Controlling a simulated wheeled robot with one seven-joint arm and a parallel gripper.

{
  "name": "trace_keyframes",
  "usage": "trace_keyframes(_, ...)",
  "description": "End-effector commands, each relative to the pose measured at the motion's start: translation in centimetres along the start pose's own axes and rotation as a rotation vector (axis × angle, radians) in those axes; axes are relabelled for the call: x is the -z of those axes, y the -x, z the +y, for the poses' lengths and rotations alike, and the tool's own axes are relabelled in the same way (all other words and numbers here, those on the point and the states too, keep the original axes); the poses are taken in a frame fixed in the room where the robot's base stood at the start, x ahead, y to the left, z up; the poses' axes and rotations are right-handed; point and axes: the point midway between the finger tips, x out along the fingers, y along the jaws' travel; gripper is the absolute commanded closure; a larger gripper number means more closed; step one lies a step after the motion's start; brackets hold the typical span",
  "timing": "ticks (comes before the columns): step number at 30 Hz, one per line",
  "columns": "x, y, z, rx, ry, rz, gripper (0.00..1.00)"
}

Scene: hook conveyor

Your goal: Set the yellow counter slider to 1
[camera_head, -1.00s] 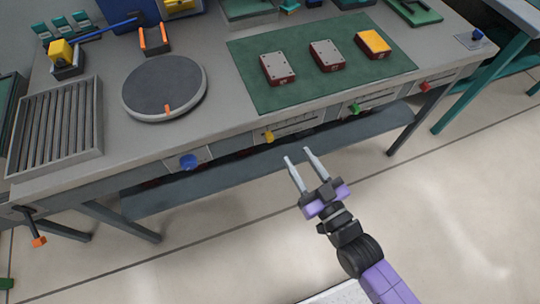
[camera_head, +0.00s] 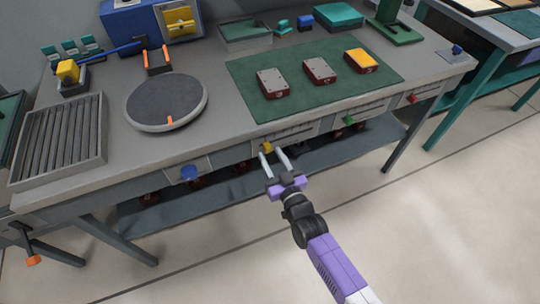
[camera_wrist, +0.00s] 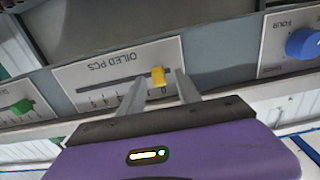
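The yellow slider knob (camera_head: 267,147) sits on the pale counter panel (camera_head: 291,134) at the table's front edge, near the panel's left end. In the wrist view the knob (camera_wrist: 158,76) appears near the right end of the slot on the panel (camera_wrist: 110,70), which reads "OILED PCS" upside down. Small scale marks line the slot; I cannot read the knob's value surely. My gripper (camera_head: 270,153) is open in front of the panel. In the wrist view its two fingertips (camera_wrist: 160,76) appear on either side of the knob, with gaps; contact is not visible.
A blue knob (camera_head: 190,173) is left of the slider; it also shows in the wrist view (camera_wrist: 303,43). A green slider knob (camera_head: 349,119) and a red one (camera_head: 412,99) are to the right. The grey table (camera_head: 220,125) overhangs a lower shelf (camera_head: 180,212).

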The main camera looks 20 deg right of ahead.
Motion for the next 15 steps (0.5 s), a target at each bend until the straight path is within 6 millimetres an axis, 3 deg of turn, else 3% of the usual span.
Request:
trace_keyframes(6, -0.1, -1.6, 0.1, -0.002, 0.001, -0.001, 0.6)
trace_keyframes(15, -0.1, -1.8, 0.1, -0.001, 0.0, -0.002, 0.6)
